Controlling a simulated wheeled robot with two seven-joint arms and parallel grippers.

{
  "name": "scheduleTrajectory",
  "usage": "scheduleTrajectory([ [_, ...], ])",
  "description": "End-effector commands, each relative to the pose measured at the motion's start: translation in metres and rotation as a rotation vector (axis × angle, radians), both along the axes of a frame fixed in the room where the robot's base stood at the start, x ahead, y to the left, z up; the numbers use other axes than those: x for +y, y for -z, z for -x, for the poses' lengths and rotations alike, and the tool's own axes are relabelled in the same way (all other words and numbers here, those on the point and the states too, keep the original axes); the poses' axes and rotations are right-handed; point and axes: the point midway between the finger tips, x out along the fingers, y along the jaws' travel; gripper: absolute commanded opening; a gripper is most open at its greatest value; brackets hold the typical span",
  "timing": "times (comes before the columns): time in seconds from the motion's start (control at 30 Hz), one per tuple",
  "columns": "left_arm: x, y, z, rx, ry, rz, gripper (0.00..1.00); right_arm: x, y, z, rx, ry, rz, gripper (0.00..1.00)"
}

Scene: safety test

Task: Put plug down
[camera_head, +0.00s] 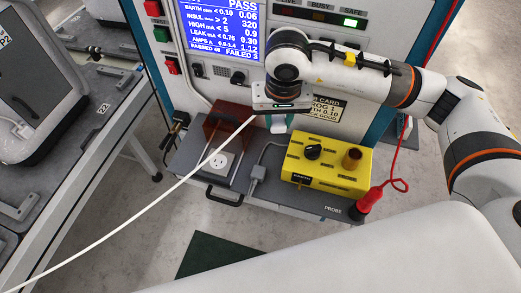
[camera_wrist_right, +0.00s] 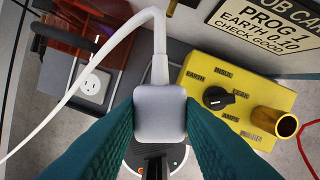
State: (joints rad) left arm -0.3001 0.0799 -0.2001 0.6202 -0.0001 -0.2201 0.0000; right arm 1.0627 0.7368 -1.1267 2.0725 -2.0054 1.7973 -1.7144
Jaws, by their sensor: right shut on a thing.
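My right gripper (camera_head: 278,124) is above the grey shelf (camera_head: 190,160) of the test station. In the right wrist view its teal fingers are shut on a light grey plug (camera_wrist_right: 160,112). The plug's white cable (camera_head: 150,212) runs from the gripper down to the lower left. The plug itself is mostly hidden in the head view. A white socket (camera_head: 218,161) is on the shelf, left of and below the gripper. It also shows in the right wrist view (camera_wrist_right: 92,85), apart from the plug. My left gripper is not in view.
A yellow box (camera_head: 327,165) with a black knob stands on the shelf at right, beside a red probe (camera_head: 372,196). A reddish-brown cover (camera_head: 228,122) stands behind the socket. A workbench (camera_head: 75,120) is at left.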

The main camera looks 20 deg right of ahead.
Motion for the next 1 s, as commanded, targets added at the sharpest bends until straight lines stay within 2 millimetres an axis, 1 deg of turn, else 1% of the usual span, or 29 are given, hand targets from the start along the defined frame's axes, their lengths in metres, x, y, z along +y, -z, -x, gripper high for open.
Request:
scheduleTrajectory([
  [0.03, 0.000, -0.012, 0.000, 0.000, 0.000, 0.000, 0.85, 0.010, 0.001, -0.003, 0.009, 0.061, -0.007, 0.09],
  [0.1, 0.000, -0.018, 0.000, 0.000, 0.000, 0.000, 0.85, 0.018, 0.008, -0.007, 0.011, 0.152, -0.008, 0.09],
  [0.2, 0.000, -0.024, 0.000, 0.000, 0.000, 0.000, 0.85, 0.027, 0.017, -0.010, 0.016, 0.258, -0.009, 0.09],
  [0.33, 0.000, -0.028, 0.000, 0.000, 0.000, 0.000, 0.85, 0.032, 0.028, -0.011, 0.022, 0.336, -0.006, 0.09],
  [0.6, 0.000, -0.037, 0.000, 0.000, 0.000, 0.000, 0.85, 0.032, 0.077, -0.011, 0.023, 0.354, -0.004, 0.09],
  [0.87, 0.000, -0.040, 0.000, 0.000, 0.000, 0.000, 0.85, 0.032, 0.099, -0.011, 0.021, 0.352, -0.005, 0.09],
  [1.0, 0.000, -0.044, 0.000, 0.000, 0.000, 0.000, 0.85, 0.032, 0.120, -0.011, 0.022, 0.352, -0.004, 0.09],
])
